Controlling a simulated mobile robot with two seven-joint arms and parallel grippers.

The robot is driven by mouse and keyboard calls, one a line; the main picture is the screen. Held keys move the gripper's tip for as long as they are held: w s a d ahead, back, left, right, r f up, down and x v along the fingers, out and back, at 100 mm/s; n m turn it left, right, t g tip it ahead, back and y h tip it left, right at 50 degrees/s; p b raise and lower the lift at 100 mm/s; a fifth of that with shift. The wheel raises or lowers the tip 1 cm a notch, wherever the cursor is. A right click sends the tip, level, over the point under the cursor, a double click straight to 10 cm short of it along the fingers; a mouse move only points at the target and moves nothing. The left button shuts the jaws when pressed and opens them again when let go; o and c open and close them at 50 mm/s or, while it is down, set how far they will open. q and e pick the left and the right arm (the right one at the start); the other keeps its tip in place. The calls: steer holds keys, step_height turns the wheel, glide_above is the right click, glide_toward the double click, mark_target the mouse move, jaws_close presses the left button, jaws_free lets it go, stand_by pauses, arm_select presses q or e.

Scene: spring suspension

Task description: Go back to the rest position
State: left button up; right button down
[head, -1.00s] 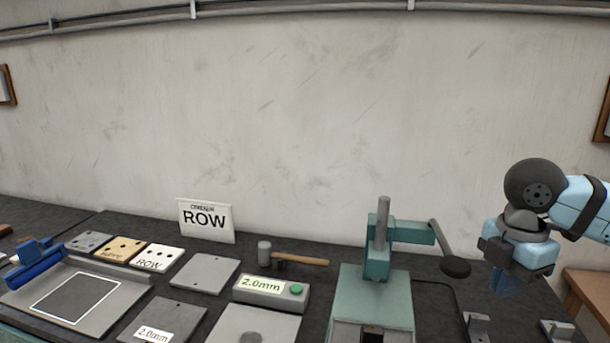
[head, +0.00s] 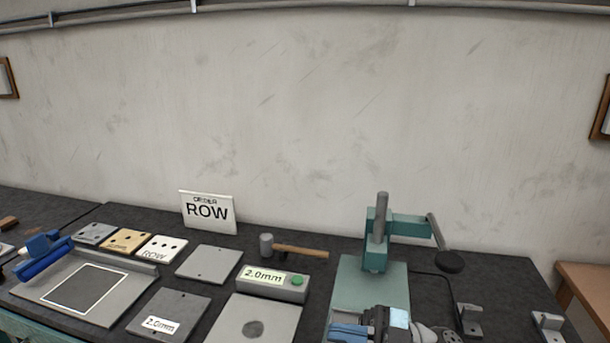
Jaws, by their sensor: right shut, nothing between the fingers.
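My right gripper (head: 347,332) is at the bottom edge of the head view, right of centre, in front of the green press (head: 374,262). Its blue fingers point left and are shut with nothing between them. The gripper covers the front part of the press base, and I cannot tell whether it touches it. The rest of my right arm is partly cut off by the bottom edge.
A grey plate with a round mark (head: 256,318) and a 2.0mm display box (head: 272,286) lie left of the gripper. A hammer (head: 295,251) lies behind. Small metal brackets (head: 468,318) stand to the right.

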steer(key=w+d+f+m+t+h+p, duration=0.1)
steer(key=d+f+m+t+h, duration=0.3)
steer(key=f+m+t+h, duration=0.35)
steer(key=d+f+m+t+h+p, duration=0.1)
steer(key=d+f+m+t+h, duration=0.35)
steer(key=f+m+t, duration=0.45)
steer(key=s+d+f+m+g+h, duration=0.2)
steer(key=s+f+g+h, duration=0.1)
steer(key=s+f, duration=0.4)
steer(key=s+d+f+m+g+h+p, duration=0.1)
steer(key=s+d+f+m+g+h, duration=0.1)
steer(key=s+f, duration=0.4)
step_height(320, 180, down, 3)
steer(key=shift+s+d+r+m+g+h, duration=0.15)
steer(key=shift+s+d+m+g+h, duration=0.25)
steer(key=shift+d+h, duration=0.35)
